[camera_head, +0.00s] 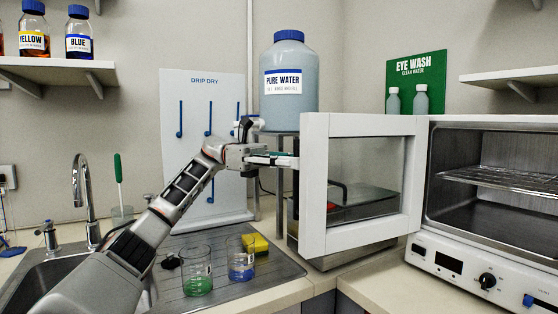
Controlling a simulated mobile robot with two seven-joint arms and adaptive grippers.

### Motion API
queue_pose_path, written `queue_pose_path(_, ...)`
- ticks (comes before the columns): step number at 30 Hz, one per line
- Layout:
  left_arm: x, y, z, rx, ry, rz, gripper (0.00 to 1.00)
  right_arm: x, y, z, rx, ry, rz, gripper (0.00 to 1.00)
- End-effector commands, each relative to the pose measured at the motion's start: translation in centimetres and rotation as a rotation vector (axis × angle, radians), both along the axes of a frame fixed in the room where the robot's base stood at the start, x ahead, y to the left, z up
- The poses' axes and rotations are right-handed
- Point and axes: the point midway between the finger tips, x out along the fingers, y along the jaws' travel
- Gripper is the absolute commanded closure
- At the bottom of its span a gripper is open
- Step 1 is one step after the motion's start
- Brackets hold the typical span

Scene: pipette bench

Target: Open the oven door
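The white oven (490,215) stands at the right with its interior and wire rack showing. Its white-framed glass door (314,190) is swung wide open to the left, hinged at the oven's left side. My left gripper (284,160) is at the door's free left edge, at upper-middle height. Its fingertips reach the edge or pass behind it; I cannot tell whether they touch or grip anything. A dark vertical bar (293,190) shows along that edge below the gripper. My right gripper is not in view.
Two beakers, green (197,272) and blue (241,260), and a yellow sponge (256,244) sit on the drainboard below my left arm. A drip rack (222,110) and pure water jug (289,105) stand behind. A dark-topped device (350,205) shows through the door glass.

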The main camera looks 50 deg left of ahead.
Motion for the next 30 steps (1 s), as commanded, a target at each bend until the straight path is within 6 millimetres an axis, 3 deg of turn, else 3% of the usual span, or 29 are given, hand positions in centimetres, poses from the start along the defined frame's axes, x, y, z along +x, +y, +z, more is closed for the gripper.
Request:
queue_pose_path(15, -2.7, 8.4, 0.2, -0.005, -0.001, 0.004, 0.69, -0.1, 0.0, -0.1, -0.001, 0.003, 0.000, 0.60)
queue_pose_path(22, -3.2, 10.0, 0.1, -0.001, -0.001, 0.002, 0.69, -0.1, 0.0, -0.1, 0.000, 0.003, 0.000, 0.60)
queue_pose_path(30, -3.4, 10.7, 0.0, -0.002, 0.000, 0.001, 0.69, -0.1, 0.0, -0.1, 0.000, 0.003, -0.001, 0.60)
